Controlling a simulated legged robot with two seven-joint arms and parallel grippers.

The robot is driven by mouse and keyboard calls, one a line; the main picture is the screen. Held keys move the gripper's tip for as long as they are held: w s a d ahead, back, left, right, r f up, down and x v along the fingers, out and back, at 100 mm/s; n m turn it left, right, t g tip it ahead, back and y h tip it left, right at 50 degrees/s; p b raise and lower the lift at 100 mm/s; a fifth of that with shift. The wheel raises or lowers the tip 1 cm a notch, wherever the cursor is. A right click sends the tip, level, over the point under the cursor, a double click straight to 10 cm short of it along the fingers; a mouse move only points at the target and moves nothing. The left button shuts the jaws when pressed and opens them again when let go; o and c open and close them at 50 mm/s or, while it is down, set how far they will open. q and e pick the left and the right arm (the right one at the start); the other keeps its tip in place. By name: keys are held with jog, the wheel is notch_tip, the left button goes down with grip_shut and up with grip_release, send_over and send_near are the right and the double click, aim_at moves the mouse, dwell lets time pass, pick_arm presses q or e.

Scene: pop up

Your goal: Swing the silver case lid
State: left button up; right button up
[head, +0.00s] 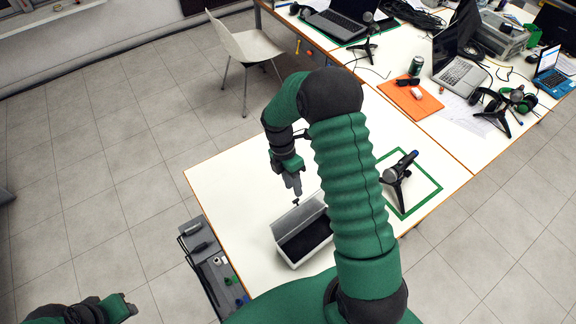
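The silver case (290,258) stands on the near part of the white table, with its dark interior showing. Its lid (298,213) appears raised along the case's far side; my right arm partly hides the right end. My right gripper (293,188) points down just beyond the lid, seemingly apart from it. Its fingers are too small to tell whether they are open or shut. My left gripper (127,306) is low at the left, over the floor, away from the case; its fingers are unclear.
A microphone on a black stand (397,180) stands in a green taped square, right of my arm. A grey tray with small parts (212,268) is beside the table's left edge. A white chair (243,45) stands behind. The table's left part is clear.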

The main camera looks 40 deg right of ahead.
jog(key=b+v, duration=0.1)
jog(key=v, duration=1.1)
jog(key=shift+f, duration=0.15)
